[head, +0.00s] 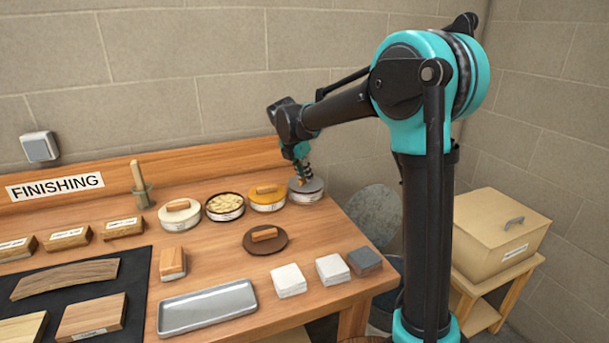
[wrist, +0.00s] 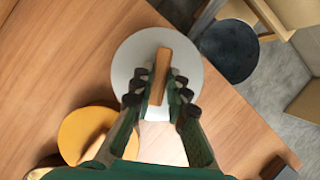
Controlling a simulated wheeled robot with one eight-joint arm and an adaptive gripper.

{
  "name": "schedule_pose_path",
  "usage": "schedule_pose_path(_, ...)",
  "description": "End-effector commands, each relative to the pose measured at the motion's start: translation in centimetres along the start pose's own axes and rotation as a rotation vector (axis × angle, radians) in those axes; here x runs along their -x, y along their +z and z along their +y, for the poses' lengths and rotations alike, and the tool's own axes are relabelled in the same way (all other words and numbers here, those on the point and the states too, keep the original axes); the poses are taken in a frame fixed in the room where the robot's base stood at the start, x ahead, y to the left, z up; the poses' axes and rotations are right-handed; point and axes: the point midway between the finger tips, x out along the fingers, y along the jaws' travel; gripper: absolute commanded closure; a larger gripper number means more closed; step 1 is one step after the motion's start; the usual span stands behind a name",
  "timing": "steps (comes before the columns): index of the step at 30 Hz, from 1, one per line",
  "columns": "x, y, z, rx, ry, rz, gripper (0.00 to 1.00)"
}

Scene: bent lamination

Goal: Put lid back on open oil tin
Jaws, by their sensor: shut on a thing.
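The open tin (head: 225,206) stands in a row of tins on the bench, with a dark rim and pale lumpy contents. A brown round lid (head: 266,238) with a wooden handle lies on the bench in front of the row. My gripper (head: 303,175) is at the right end of the row, over the grey-lidded tin (head: 306,193). In the wrist view my gripper (wrist: 161,92) is shut on the wooden handle (wrist: 160,75) of the grey lid (wrist: 132,62). I cannot tell whether that lid is raised from its tin.
A cream-lidded tin (head: 179,218) and a yellow-lidded tin (head: 267,203) flank the open tin. A metal tray (head: 207,308), white blocks (head: 289,280) and a grey block (head: 364,261) lie nearer the front edge. Bare bench surrounds the brown lid.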

Motion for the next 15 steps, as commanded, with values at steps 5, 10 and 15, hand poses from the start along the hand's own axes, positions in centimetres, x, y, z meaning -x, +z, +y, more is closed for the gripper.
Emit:
schedule_pose_path(5, -0.02, -0.01, 0.0, 0.0, 0.0, 0.0, 1.0)
schedule_pose_path(10, -0.02, -0.01, 0.0, 0.0, 0.0, 0.0, 0.82)
schedule_pose_path(15, -0.02, -0.01, 0.0, 0.0, 0.0, 0.0, 0.61)
